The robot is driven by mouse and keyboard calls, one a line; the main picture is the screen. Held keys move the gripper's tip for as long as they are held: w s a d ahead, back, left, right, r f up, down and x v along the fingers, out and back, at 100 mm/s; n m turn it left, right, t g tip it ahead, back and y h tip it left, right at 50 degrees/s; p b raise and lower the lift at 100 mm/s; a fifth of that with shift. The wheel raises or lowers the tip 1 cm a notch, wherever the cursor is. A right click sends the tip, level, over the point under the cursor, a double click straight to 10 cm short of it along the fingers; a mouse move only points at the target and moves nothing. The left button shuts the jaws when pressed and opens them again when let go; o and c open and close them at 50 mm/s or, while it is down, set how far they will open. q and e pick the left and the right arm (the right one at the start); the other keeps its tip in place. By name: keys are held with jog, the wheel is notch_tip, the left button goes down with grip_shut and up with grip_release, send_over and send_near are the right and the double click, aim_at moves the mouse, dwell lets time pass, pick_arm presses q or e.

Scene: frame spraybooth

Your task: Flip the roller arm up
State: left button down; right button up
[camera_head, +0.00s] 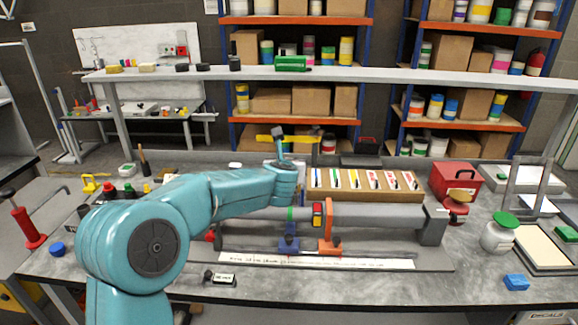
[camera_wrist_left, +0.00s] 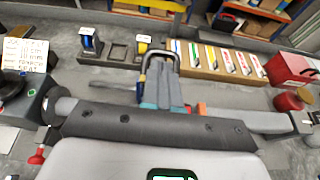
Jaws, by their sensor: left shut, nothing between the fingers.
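My left gripper (camera_head: 279,140) is over the middle of the bench, its teal fingers pointing up and away. In the left wrist view the fingers (camera_wrist_left: 162,75) are side by side, shut and empty. A bent metal loop (camera_wrist_left: 177,54), possibly part of the roller arm, shows just beyond the fingertips; I cannot tell whether they touch it. A long grey tube (camera_head: 375,215) lies across the fixture, also showing in the wrist view (camera_wrist_left: 253,122). My left forearm and wrist hide the fixture's left part. My right gripper is not in view.
An orange stand (camera_head: 329,236) and a blue clamp (camera_head: 289,240) are at the tube. A wooden tray (camera_head: 365,196) of marked strips stands behind it. A red box (camera_head: 455,178) and a green-lidded jar (camera_head: 498,233) are to the right. The bench front is mostly clear.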

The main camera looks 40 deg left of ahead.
pick_arm(q)
jog(key=s+d+r, duration=0.3)
jog(key=s+r, duration=0.3)
jog(key=r, duration=0.1)
jog(key=shift+d+r+p, duration=0.15)
jog(key=shift+r+p, duration=0.15)
jog(key=shift+r, duration=0.1)
jog(key=shift+f, duration=0.1)
